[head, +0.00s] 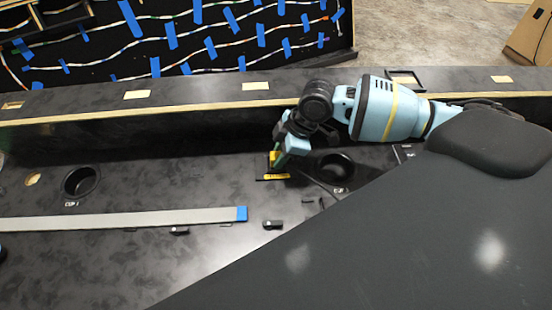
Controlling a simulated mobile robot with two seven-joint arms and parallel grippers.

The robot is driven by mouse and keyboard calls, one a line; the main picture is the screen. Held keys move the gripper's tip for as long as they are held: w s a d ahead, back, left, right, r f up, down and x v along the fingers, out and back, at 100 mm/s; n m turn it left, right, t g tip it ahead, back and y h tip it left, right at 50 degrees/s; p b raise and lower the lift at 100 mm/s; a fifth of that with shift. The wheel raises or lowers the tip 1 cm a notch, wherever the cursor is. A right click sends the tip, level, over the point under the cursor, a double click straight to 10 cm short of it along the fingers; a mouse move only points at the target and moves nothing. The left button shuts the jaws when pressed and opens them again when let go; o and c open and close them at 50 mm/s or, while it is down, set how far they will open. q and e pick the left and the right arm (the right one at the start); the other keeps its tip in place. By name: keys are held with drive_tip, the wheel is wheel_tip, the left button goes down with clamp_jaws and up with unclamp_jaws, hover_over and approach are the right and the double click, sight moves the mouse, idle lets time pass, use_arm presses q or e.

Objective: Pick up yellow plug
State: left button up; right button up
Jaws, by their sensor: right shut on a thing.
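A small yellow plug (273,157) shows at the fingertips of my right gripper (277,160), over the dark console. My right arm comes in from the right, and its gripper points down at the console. The gripper is shut on the plug and hides part of it. A yellow label strip (273,177) with a dark frame lies on the console just below the fingertips. I cannot tell whether the plug touches the console. My left gripper is not in view.
A round cup hole (336,166) lies right of the gripper, another (80,181) at the left. A grey strip with a blue end (130,219) crosses the left front. Small dark parts (272,225) lie near it. A raised ledge (200,98) and a taped wire panel (190,35) stand behind.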

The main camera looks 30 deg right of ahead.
drive_tip(key=shift+r, duration=0.1)
drive_tip(key=shift+r, duration=0.45)
wheel_tip(320, 180, up, 2)
drive_tip(key=shift+r, duration=0.15)
drive_tip(key=s+d, duration=0.2)
drive_tip(key=s, duration=0.3)
drive_tip(key=s+d+r, duration=0.1)
drive_tip(key=s+d, duration=0.1)
drive_tip(key=s, duration=0.2)
drive_tip(key=s+d, duration=0.2)
drive_tip(key=s, duration=0.3)
drive_tip(key=shift+s+d+r, duration=0.15)
drive_tip(key=shift+s+r, duration=0.15)
drive_tip(key=shift+s, duration=0.05)
wheel_tip(320, 180, up, 10)
drive_tip(key=r+m+t+h, duration=0.15)
drive_tip(key=m+h, duration=0.25)
drive_tip(key=m, duration=0.9)
hover_over(274, 155)
drive_tip(key=s+a, duration=0.2)
drive_tip(key=s, duration=0.1)
drive_tip(key=f, duration=0.1)
drive_tip(key=shift+d+t, duration=0.25)
drive_tip(key=shift+t, duration=0.2)
